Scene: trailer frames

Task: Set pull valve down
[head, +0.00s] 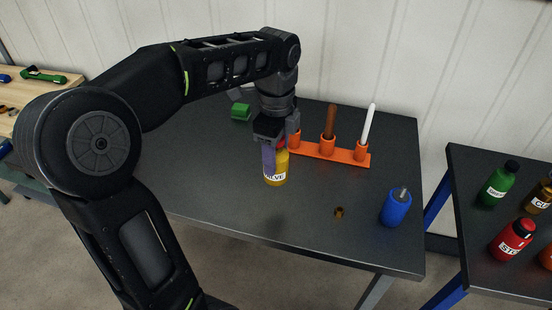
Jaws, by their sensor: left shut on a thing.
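A yellow bottle (276,176) with a white label, on which the letters "LVE" can be read, is at the middle of the dark table (230,210). My left gripper (273,152) reaches down from above and is shut on the bottle's upper part. The gripper hides the bottle's top. The bottle looks upright, with its base at or close to the tabletop; I cannot tell whether it touches. My right gripper is not in view.
An orange rack (352,157) holding a brown stick (330,119) and a white stick (369,124) stands close behind and right. A blue cylinder (396,208), small brass piece (339,212) and green object (241,112) are around. The table's front left is clear. Bottles (497,185) stand on another table.

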